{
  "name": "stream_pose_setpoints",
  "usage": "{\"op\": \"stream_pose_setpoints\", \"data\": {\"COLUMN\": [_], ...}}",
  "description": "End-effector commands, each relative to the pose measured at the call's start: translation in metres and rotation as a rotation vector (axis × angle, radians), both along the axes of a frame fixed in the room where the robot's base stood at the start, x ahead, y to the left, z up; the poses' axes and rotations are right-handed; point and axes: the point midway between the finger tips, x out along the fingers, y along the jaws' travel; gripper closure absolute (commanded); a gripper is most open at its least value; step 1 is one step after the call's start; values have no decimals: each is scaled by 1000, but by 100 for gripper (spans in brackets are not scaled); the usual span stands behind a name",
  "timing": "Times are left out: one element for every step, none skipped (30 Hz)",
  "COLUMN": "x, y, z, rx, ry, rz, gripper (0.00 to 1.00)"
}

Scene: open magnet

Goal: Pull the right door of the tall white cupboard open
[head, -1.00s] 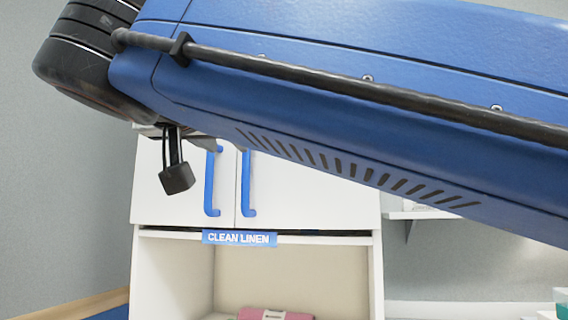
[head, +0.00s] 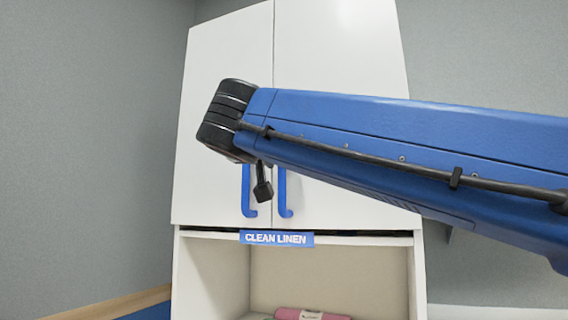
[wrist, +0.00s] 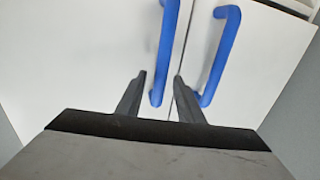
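The tall white cupboard (head: 340,60) has two closed upper doors. The right door (head: 345,215) has a blue handle (head: 283,192) by the centre seam. The left door (head: 225,80) has a matching handle (head: 248,190). My gripper (wrist: 161,76) is open, its two dark fingers pointing at the doors in the wrist view. That view seems upside down, so the handle between the fingers (wrist: 167,40) appears to be the right door's. I cannot tell whether the fingers reach around it. The other handle (wrist: 222,55) is outside them.
Below the doors is an open shelf bay with a "CLEAN LINEN" label (head: 276,239) and a pink folded item (head: 310,314). A wooden edge (head: 110,303) lies at lower left. Grey walls flank the cupboard.

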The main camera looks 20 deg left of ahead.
Motion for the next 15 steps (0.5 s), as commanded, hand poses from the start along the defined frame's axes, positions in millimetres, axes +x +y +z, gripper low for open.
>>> {"op": "stream_pose_setpoints", "data": {"x": [7, 9, 12, 13, 15, 17, 17, 18, 19, 19, 19, 19, 19, 19, 18], "y": [1, 1, 2, 2, 2, 2, 2, 2, 2, 2, 2, 2, 2, 2, 2], "z": [-1, -1, 0, 0, 0, 0, 0, 0, 0, 0, 0, 0, 0, 0, 0], "rx": [-1, -1, -1, -1, -1, 0, 0, 0, 0, 0, 0, 0, 0, -1, -1], "ry": [0, 0, 0, -1, -1, -1, -1, -1, -1, -1, -1, -1, -1, -1, -1], "rz": [-2, -1, -1, -1, -1, -1, -1, -1, -1, 0, 0, 0, 0, 0, 0], "gripper": [66, 66, 66, 66, 66, 66, 66, 66, 66, 66, 66, 66, 66, 66, 66]}}
